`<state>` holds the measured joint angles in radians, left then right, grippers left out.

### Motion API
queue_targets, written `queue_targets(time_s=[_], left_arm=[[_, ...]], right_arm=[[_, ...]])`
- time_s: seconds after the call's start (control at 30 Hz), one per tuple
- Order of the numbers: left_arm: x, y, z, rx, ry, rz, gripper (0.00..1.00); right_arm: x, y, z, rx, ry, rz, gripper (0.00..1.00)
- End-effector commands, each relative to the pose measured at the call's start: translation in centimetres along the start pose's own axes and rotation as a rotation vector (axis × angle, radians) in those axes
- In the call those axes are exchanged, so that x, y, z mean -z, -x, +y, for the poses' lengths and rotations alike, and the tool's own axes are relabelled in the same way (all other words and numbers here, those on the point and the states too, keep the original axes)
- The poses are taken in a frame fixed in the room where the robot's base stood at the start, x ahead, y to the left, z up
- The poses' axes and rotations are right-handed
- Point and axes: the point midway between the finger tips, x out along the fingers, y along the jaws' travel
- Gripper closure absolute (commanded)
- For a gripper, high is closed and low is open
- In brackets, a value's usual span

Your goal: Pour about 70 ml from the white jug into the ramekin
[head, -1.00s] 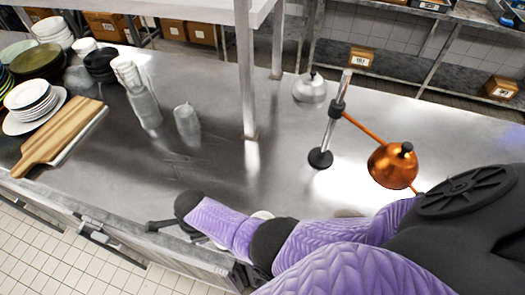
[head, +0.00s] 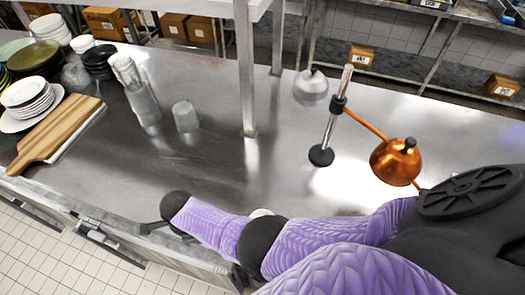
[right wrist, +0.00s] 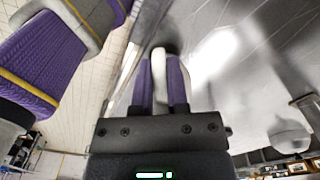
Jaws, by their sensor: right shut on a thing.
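In the right wrist view, my right gripper (right wrist: 165,85) is shut on a narrow white part, which looks like the handle of the white jug (right wrist: 159,66). A dark round shape lies just beyond the fingertips, and I cannot tell what it is. In the head view, a small white piece (head: 262,213) shows behind my purple right arm at the counter's front edge; it may be part of the jug. My arm hides the right gripper there. I cannot make out the ramekin in either view. My left gripper is not in view.
A copper heat lamp (head: 395,162) stands on the counter at right. A shelf post (head: 246,70) rises mid-counter. A clear cup (head: 185,117), stacked cups (head: 130,75), a wooden board (head: 50,140) and plates (head: 30,95) are at left. The middle of the counter is bare.

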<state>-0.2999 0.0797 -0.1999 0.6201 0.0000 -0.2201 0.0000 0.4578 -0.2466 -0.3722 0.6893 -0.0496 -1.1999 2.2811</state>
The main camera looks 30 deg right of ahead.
Motion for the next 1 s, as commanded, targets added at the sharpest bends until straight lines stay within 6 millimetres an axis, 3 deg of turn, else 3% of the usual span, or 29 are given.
queue_targets(time_s=[0.17, 0.4, 0.5, 0.77, 0.87, 1.0], left_arm=[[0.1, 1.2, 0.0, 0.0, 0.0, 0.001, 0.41], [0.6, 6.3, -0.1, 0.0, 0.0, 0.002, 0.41], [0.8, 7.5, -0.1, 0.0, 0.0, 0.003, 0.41], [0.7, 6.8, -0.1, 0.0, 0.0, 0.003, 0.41], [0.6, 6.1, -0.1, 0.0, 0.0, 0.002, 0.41], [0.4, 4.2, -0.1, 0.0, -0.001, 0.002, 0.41]], right_arm=[[0.0, 1.2, 0.0, 0.001, 0.0, 0.0, 1.0], [-0.1, 6.3, 0.0, 0.001, 0.0, -0.002, 1.0], [0.0, 7.5, 0.0, 0.001, 0.0, -0.001, 1.0], [0.1, 7.0, -0.3, 0.001, 0.003, 0.0, 1.0], [0.3, 6.9, -1.5, 0.004, 0.015, 0.001, 1.0], [0.8, 7.2, -4.6, 0.007, 0.06, 0.002, 1.0]])
